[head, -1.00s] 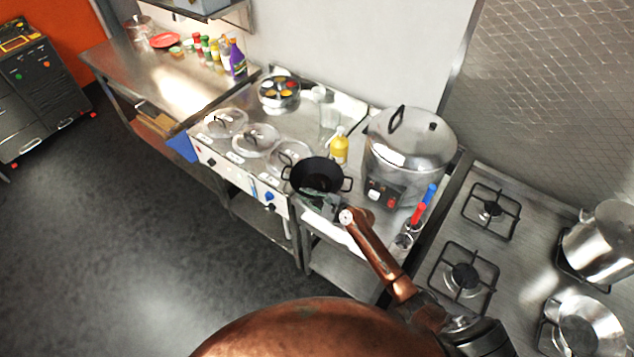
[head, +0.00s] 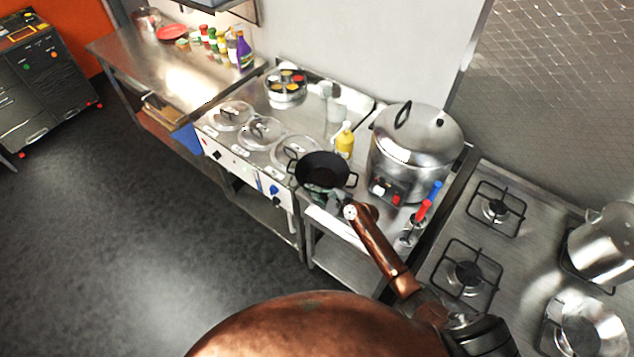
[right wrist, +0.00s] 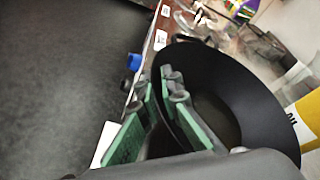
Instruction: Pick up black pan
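The black pan (head: 322,168), a round wok-like pan with two side handles, sits at the front edge of the counter in the head view. My right gripper (head: 328,194) is at its near side. In the right wrist view the pan (right wrist: 225,105) fills the right half. The green-padded fingers of my right gripper (right wrist: 160,88) straddle its near wall, one inside and one outside. A gap shows between the pads, so they look open; contact at the tips is unclear. My left gripper is not in view.
A large steel cooker (head: 415,150) stands right of the pan, with a yellow bottle (head: 345,140) behind it. Lidded wells (head: 262,132) lie to the left. Red and blue-handled utensils (head: 425,208) stand near my right arm. A gas stove (head: 470,275) is at right; open floor at left.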

